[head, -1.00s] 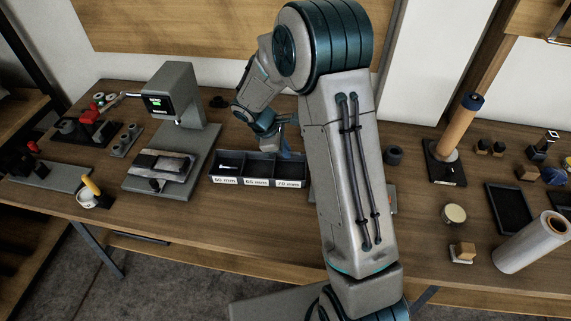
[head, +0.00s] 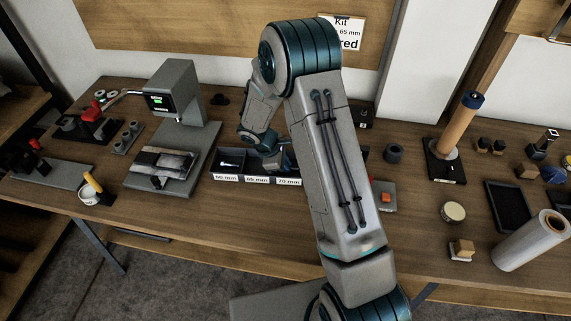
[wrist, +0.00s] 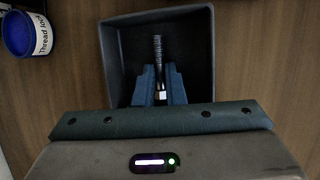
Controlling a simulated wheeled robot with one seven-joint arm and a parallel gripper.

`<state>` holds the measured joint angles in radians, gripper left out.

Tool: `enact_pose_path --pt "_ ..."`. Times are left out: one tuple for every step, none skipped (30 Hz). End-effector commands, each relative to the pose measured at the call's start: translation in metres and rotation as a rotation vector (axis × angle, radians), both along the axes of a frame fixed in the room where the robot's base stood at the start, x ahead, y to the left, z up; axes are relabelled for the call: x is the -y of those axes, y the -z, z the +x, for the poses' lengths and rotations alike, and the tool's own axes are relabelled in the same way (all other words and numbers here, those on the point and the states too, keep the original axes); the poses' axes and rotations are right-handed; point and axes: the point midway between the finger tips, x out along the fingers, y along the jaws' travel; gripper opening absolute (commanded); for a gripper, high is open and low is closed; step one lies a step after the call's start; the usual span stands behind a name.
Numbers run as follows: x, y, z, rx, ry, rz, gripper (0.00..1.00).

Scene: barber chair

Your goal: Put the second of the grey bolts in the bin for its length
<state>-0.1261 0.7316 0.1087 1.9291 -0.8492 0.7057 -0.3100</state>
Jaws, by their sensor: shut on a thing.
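My gripper (wrist: 158,82) is shut on a grey bolt (wrist: 157,48) in the wrist view. The bolt's threaded shank points away past the fingertips, and its bright end (wrist: 161,95) shows between the fingers. A dark tray (wrist: 203,50) lies under them, with wood on both sides; I cannot tell whether the bolt touches its floor. In the head view my arm hides the fingers and bolt. The row of bins (head: 257,181) there is labelled 60, 65 and 70 mm. A light bolt (head: 229,163) lies in the 60 mm bin; my arm partly covers the 70 mm bin.
A blue thread-lock pot (wrist: 25,36) stands left of the tray in the wrist view. In the head view, a grey measuring stand (head: 175,95) is left of the bins. A block with an orange button (head: 385,197) and a dark cup (head: 393,153) are right of my arm.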

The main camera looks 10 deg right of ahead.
Motion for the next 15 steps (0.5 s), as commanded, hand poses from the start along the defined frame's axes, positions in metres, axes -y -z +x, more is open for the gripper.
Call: enact_pose_path --pt "0.0 0.0023 0.0 0.0 0.0 0.0 0.13" --pt "-0.0001 0.0013 0.0 0.0 0.0 0.0 0.19" --pt "-0.0001 0.0012 -0.0001 0.0 0.0 0.0 0.19" --pt "-0.0001 0.0013 -0.0002 -0.001 0.0 0.0 0.19" --pt "-0.0001 0.0014 -0.0004 -0.001 0.0 0.0 0.19" --pt "-0.0001 0.0015 -0.0005 -0.001 -0.001 0.0 0.19" --pt "-0.0001 0.0015 -0.0006 -0.001 -0.001 0.0 0.19" --pt "-0.0002 0.0017 -0.0006 -0.002 0.0 0.001 0.19" --pt "-0.0002 0.0017 -0.0008 -0.002 0.0 0.001 0.19" --pt "-0.0002 0.0016 -0.0008 -0.002 0.0 0.001 0.19" --pt "-0.0002 0.0011 -0.0009 -0.002 0.0 0.001 0.19" --pt "-0.0002 -0.0001 -0.0009 -0.002 0.0 0.001 0.19" --pt "-0.0002 -0.0014 -0.001 -0.002 0.0 0.001 0.19" --pt "-0.0001 -0.0032 -0.0009 -0.002 0.0 0.001 0.19" --pt "-0.0022 -0.0057 -0.0005 0.0 0.0 0.001 0.19"
